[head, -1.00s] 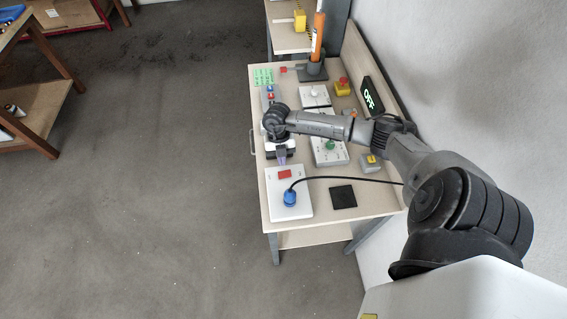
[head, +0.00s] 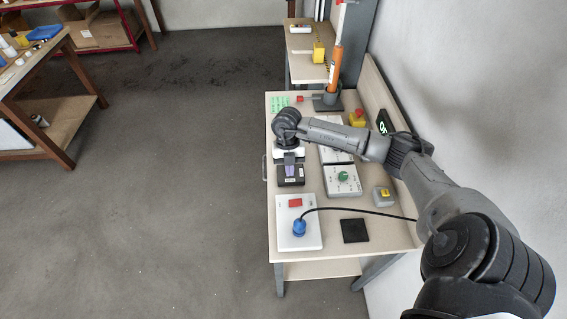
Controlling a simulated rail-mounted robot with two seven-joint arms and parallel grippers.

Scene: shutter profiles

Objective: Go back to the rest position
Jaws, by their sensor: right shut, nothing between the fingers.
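My right arm reaches in from the lower right across the workbench (head: 262,240). Its gripper (head: 290,171) points down over a dark box (head: 291,182) at the left side of the bench. The fingers are shut with nothing between them. I cannot tell whether the fingertips touch the box. My left arm and left gripper are not in view.
A white panel (head: 312,236) with a red patch and blue plug stands nearer, its black cable running right. A green-knob box (head: 342,181), yellow-button box (head: 383,197), black pad (head: 354,231) and orange tube (head: 334,66) are around the arm. Open floor lies left.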

